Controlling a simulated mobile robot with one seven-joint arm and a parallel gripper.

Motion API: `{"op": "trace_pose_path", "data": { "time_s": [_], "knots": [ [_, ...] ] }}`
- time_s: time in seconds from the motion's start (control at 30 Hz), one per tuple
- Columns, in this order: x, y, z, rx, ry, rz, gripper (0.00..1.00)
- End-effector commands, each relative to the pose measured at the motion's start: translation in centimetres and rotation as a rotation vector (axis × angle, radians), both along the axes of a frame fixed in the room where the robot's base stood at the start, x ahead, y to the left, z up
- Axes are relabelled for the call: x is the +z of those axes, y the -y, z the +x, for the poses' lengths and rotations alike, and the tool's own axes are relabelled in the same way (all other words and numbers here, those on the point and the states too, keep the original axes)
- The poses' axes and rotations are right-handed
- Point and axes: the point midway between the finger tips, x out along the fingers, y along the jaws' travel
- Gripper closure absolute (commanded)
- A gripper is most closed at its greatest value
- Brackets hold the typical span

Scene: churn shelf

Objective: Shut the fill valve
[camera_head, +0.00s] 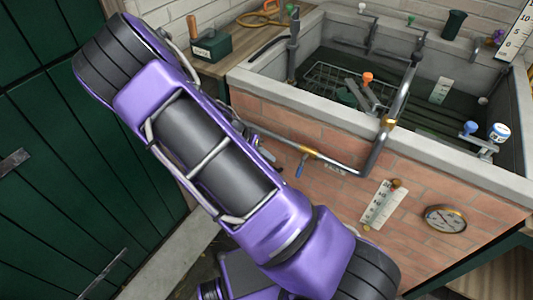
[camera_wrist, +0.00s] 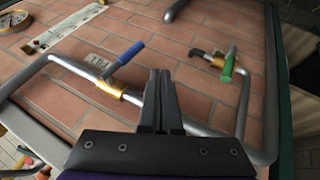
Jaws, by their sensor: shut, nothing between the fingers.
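A valve with a blue lever (camera_wrist: 126,55) and a brass body sits on a grey pipe along the brick wall. The lever stands crosswise to the pipe. The blue lever (camera_head: 299,167) also shows in the head view, pointing down. A second valve has a green lever (camera_wrist: 228,66). My gripper (camera_wrist: 164,76) is shut and empty, between the two levers and apart from both in the picture.
A brick trough (camera_head: 262,103) with a stone rim holds racks and pipes. A scale plate (camera_head: 381,206) and a round gauge (camera_head: 445,219) are on its front. A green plank door (camera_head: 70,180) stands at left. A bench (camera_head: 230,58) carries a green box.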

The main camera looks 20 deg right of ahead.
Motion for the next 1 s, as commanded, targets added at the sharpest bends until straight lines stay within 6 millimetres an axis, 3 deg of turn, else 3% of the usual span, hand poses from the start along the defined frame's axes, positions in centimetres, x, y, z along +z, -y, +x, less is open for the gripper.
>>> {"op": "trace_pose_path", "data": {
  "time_s": [0.1, 0.27, 0.53, 1.0],
  "knots": [
    [-2.5, 1.7, -0.1, -0.002, -0.003, -0.002, 1.0],
    [-4.8, 3.6, -0.3, -0.002, -0.001, -0.001, 1.0],
    [-4.8, 5.9, -2.4, 0.001, -0.001, 0.0, 1.0],
    [-5.0, 6.3, -2.8, 0.002, 0.001, 0.0, 1.0]
  ]
}}
